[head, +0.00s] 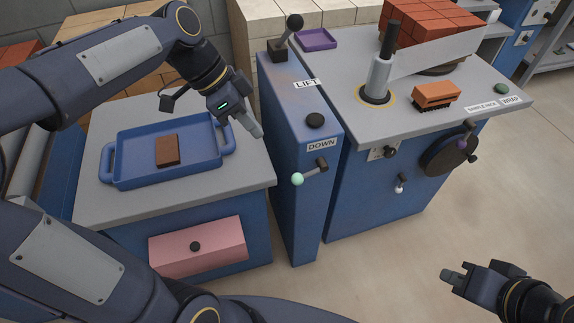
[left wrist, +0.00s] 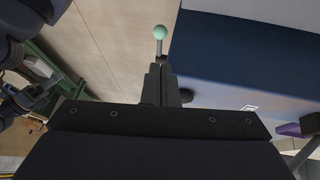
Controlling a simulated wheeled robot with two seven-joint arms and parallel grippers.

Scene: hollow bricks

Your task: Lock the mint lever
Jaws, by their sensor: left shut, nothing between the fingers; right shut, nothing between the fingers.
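The mint lever shows its pale mint ball (head: 298,179) at the end of a short arm, on the front of the narrow blue cabinet marked LIFT and DOWN. The arm runs left and slightly down from a dark pivot (head: 321,164). My left gripper (head: 257,132) is shut and empty, above and to the left of the ball in the head view, and apart from it. In the left wrist view the mint ball (left wrist: 160,32) shows straight beyond the shut fingers (left wrist: 160,72). My right gripper (head: 447,274) is shut and empty over the floor at lower right.
A blue tray (head: 120,164) with a brown brick (head: 168,150) lies on the left bench, below my left arm. A black-knobbed lever (head: 294,22) stands on the narrow cabinet. The right bench holds an orange brush (head: 436,94) and stacked red bricks (head: 430,30). Floor at right is clear.

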